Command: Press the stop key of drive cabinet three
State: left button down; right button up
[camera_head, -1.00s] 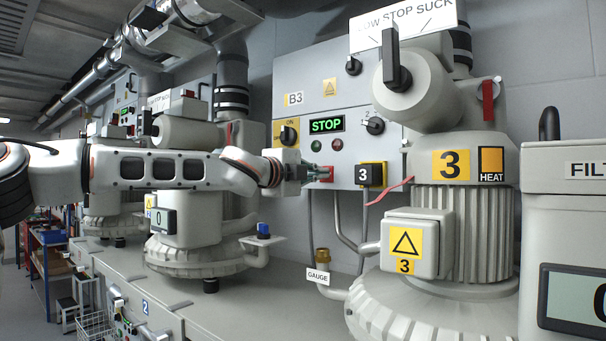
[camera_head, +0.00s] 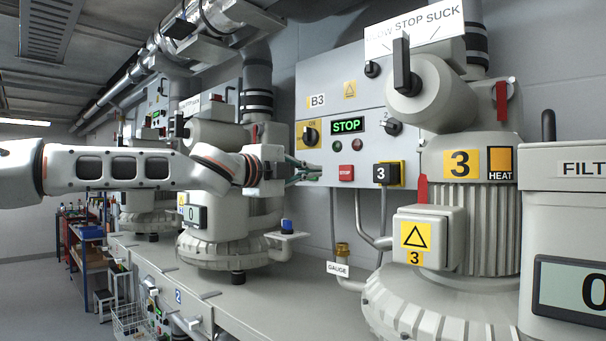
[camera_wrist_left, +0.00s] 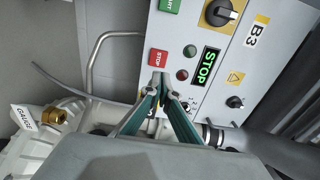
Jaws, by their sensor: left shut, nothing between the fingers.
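The grey drive cabinet B3 (camera_head: 318,120) hangs on the wall behind blower 3. Its lit display (camera_head: 347,125) reads STOP in green. The red stop key (camera_head: 346,173), marked STOP, sits low on its front and also shows in the left wrist view (camera_wrist_left: 158,57). My left gripper (camera_head: 318,172) is shut and empty, its tips left of the stop key in the head view and apart from it. In the wrist view its teal fingers (camera_wrist_left: 163,82) point toward the panel just below the key. My right gripper is not in view.
A black plug marked 3 (camera_head: 381,174) sits right of the key. A yellow-backed rotary switch (camera_head: 309,134) is at its upper left, and a green key (camera_wrist_left: 170,5) shows in the wrist view. Blower 3 (camera_head: 465,220) stands close on the right.

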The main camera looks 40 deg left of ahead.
pick_arm(q)
jog(key=s, duration=0.2)
jog(key=shift+s+a, duration=0.15)
jog(key=shift+s, duration=0.2)
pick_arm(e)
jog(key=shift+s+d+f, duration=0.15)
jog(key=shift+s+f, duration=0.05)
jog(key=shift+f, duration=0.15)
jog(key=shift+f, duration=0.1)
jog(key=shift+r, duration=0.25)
pick_arm(q)
jog(key=shift+f, duration=0.1)
